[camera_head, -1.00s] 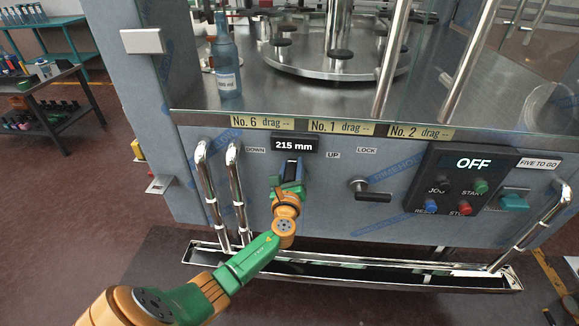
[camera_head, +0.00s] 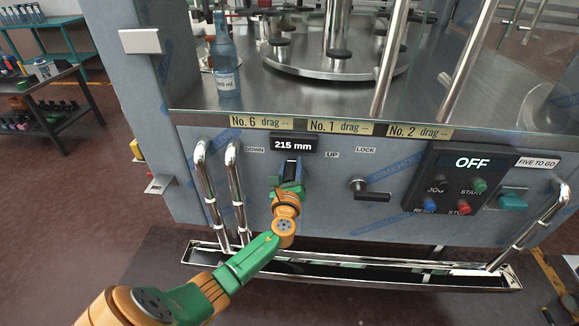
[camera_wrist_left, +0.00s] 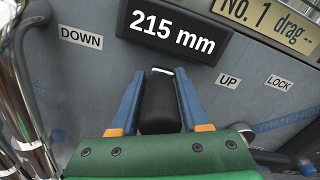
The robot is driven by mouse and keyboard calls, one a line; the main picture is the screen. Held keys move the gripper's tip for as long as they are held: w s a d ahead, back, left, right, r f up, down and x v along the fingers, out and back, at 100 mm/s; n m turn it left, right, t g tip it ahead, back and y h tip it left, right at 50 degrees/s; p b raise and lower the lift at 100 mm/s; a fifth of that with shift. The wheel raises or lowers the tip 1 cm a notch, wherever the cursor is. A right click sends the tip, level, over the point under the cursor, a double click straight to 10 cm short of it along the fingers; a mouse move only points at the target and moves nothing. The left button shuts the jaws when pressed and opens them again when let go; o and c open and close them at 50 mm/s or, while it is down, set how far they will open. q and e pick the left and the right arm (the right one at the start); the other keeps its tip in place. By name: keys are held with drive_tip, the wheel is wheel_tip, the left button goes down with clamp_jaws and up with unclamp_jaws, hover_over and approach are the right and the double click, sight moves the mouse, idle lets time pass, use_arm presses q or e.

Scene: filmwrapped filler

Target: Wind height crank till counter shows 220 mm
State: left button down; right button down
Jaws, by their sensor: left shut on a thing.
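The counter (camera_head: 293,144) on the grey machine front reads 215 mm; it also shows in the left wrist view (camera_wrist_left: 173,31). My left gripper (camera_head: 291,172) is at the panel just below the counter, between the DOWN label (camera_wrist_left: 81,38) and the UP label (camera_wrist_left: 229,81). In the left wrist view its blue fingers (camera_wrist_left: 160,100) are shut on the black crank handle (camera_wrist_left: 160,103), one on each side. The rest of the crank is hidden behind the gripper. My right gripper is not in view.
A lock lever (camera_head: 371,191) sits right of the crank, under the LOCK label (camera_head: 366,150). Chrome rails (camera_head: 238,195) stand close on the left. A control box (camera_head: 462,185) showing OFF is farther right. A metal trough (camera_head: 350,272) runs along below.

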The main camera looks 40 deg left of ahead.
use_arm(q)
drive_tip(key=shift+d+f, duration=0.35)
drive_tip(key=shift+f, duration=0.05)
drive_tip(key=c, duration=0.6)
unclamp_jaws()
drive_tip(key=shift+d, duration=0.1)
drive_tip(key=shift+o, duration=0.5)
drive_tip(key=shift+w+d+r, duration=0.2)
drive_tip(key=shift+d, duration=0.05)
drive_tip(key=shift+a+r, duration=0.1)
drive_tip(key=shift+a, duration=0.15)
